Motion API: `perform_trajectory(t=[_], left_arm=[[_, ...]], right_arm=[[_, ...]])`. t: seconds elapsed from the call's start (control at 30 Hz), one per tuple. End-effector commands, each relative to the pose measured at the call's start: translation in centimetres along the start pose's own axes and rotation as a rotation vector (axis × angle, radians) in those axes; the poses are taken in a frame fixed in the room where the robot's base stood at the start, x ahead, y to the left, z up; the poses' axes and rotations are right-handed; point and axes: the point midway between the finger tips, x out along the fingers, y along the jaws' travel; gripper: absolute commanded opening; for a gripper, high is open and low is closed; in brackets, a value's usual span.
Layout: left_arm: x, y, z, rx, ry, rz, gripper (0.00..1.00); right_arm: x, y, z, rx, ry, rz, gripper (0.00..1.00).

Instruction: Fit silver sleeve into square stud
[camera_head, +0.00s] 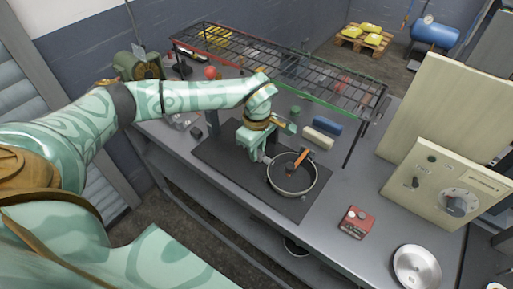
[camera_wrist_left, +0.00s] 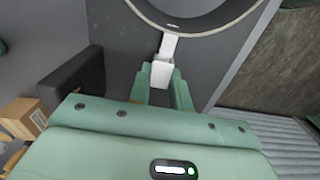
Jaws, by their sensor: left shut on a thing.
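A round pan (camera_head: 291,191) with a dark inside and a pale rim sits over the dark mat in the head view. Its rim also shows at the top of the left wrist view (camera_wrist_left: 188,27). My left gripper (camera_head: 259,157) is shut on the pan's pale handle (camera_wrist_left: 169,48), between green fingers (camera_wrist_left: 162,80). An orange-brown piece (camera_head: 301,160) stands tilted at the pan, its lower end dark. I cannot make out a silver sleeve or a square stud for certain. My right gripper is not in view.
The dark mat (camera_head: 222,164) lies on the grey bench (camera_head: 330,212). A wire rack (camera_head: 290,68) stands behind. Blue (camera_head: 327,128) and cream (camera_head: 318,138) blocks lie behind the pan. A red box (camera_head: 356,222), a silver dish (camera_head: 417,266) and a cream control panel (camera_head: 445,190) are at right.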

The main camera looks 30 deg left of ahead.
Motion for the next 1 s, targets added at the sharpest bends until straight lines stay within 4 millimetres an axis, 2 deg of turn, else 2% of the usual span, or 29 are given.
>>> perform_trajectory(t=[1.0], left_arm=[[-0.1,0.0,1.4,0.001,0.000,0.001,0.00]], right_arm=[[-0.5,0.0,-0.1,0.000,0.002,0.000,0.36]])
